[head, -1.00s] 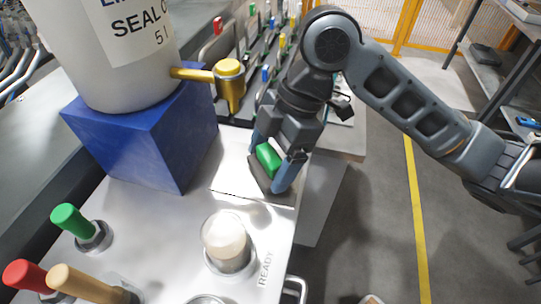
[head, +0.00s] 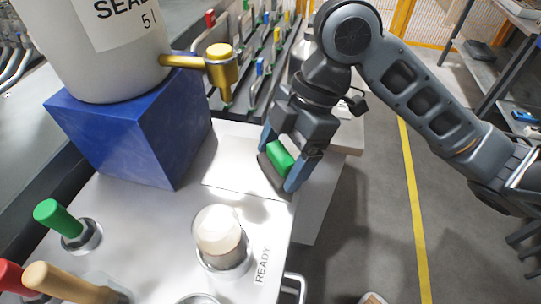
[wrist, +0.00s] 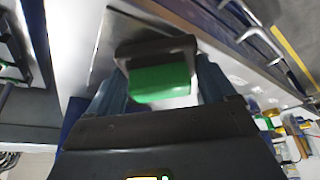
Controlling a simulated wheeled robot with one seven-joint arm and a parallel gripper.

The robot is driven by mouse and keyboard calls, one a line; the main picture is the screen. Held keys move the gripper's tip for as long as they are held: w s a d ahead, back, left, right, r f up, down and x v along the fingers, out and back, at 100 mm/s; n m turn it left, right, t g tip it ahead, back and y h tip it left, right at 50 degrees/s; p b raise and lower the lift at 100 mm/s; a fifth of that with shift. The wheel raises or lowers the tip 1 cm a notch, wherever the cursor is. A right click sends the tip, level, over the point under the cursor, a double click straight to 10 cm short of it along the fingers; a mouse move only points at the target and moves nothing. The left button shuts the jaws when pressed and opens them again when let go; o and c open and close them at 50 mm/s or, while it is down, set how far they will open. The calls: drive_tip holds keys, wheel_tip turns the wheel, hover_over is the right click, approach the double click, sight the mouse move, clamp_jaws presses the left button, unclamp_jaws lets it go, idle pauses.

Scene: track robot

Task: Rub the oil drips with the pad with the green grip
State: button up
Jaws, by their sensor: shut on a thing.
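My gripper (head: 279,164) is shut on the green grip (head: 281,155) of a dark pad (head: 271,178). The pad is at the right edge of a pale flat plate (head: 228,170) on the bench top; I cannot tell whether it touches the surface. In the wrist view the green grip (wrist: 160,83) sits between my fingers, with the dark pad (wrist: 155,48) beyond it. A yellow tap (head: 220,66) on a white seal-oil container (head: 115,60) is up and left of the pad. I cannot make out any oil drips; the pad and gripper hide part of the plate.
The container stands on a blue block (head: 140,135). In front are a pale-topped cup (head: 220,238) by the READY label, a green handle (head: 58,218), a red handle (head: 12,277) and a tan handle (head: 65,283). The bench drops to floor at right.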

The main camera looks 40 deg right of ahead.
drive_tip(key=shift+s+d, duration=0.4)
drive_tip(key=shift+s, duration=0.15)
drive_tip(key=shift+b, duration=0.35)
drive_tip(key=shift+f, duration=0.15)
